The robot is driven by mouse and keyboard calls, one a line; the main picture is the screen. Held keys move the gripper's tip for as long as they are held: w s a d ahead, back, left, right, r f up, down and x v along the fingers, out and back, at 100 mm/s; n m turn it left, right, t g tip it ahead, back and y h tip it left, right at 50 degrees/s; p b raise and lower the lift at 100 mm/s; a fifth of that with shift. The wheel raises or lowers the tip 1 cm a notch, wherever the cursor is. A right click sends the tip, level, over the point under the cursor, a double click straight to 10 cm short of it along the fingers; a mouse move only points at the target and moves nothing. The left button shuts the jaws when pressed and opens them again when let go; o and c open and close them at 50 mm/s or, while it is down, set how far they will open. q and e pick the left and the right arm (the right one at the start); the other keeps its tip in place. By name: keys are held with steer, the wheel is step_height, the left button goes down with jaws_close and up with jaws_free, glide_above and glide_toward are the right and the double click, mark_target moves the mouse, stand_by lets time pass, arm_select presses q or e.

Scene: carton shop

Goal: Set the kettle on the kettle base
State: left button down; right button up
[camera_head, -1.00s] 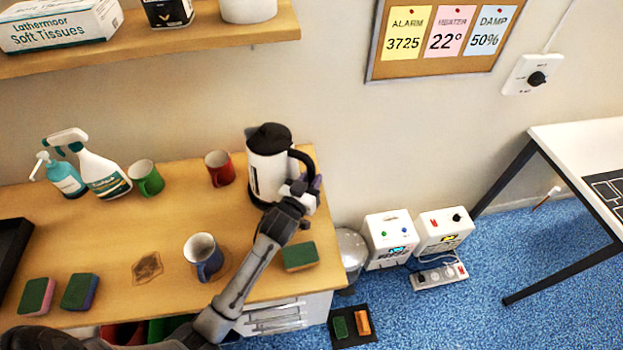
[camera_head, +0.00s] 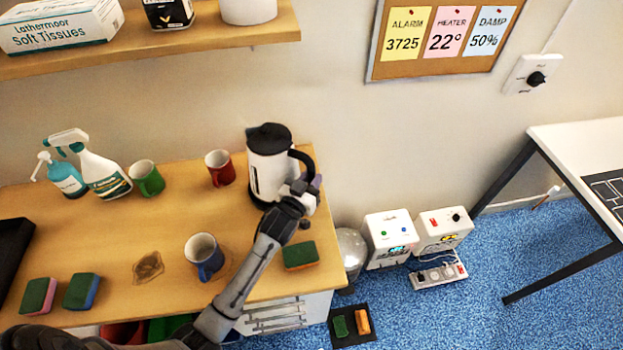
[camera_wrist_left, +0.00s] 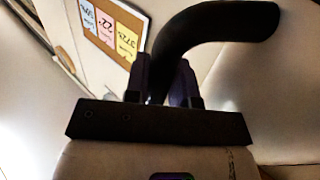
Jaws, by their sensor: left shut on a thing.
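The white kettle (camera_head: 268,168) with a black lid and black handle stands upright at the right end of the wooden counter, near the wall. My left gripper (camera_head: 304,184) is at the kettle's right side, shut on its black handle. In the left wrist view the handle (camera_wrist_left: 205,25) curves up and right from between the purple fingers (camera_wrist_left: 163,85). The kettle base cannot be made out; whatever lies under the kettle is hidden. My right gripper is not in view.
A red mug (camera_head: 220,168), a green mug (camera_head: 146,178) and a blue mug (camera_head: 204,257) stand on the counter (camera_head: 100,240). A green sponge (camera_head: 300,255) lies at the front right. Spray bottles (camera_head: 103,175) are at the back left. A shelf (camera_head: 200,38) hangs above.

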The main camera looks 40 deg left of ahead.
arm_select(q)
steer(key=shift+r+p, duration=0.15)
steer(key=shift+p, duration=0.15)
stand_by(0.5)
steer(key=shift+f+b, duration=0.45)
steer(key=shift+f, duration=0.2)
stand_by(0.6)
steer(key=c, duration=1.2)
jaws_free()
steer(key=shift+w, duration=0.1)
steer(key=shift+c, duration=0.2)
steer(key=shift+f, duration=0.2)
steer(key=s+d+p, duration=0.1)
steer(key=s+p, duration=0.4)
steer(key=s, duration=0.6)
steer(key=shift+d, duration=0.25)
steer(key=shift+r, duration=0.1)
steer(key=shift+w, duration=0.1)
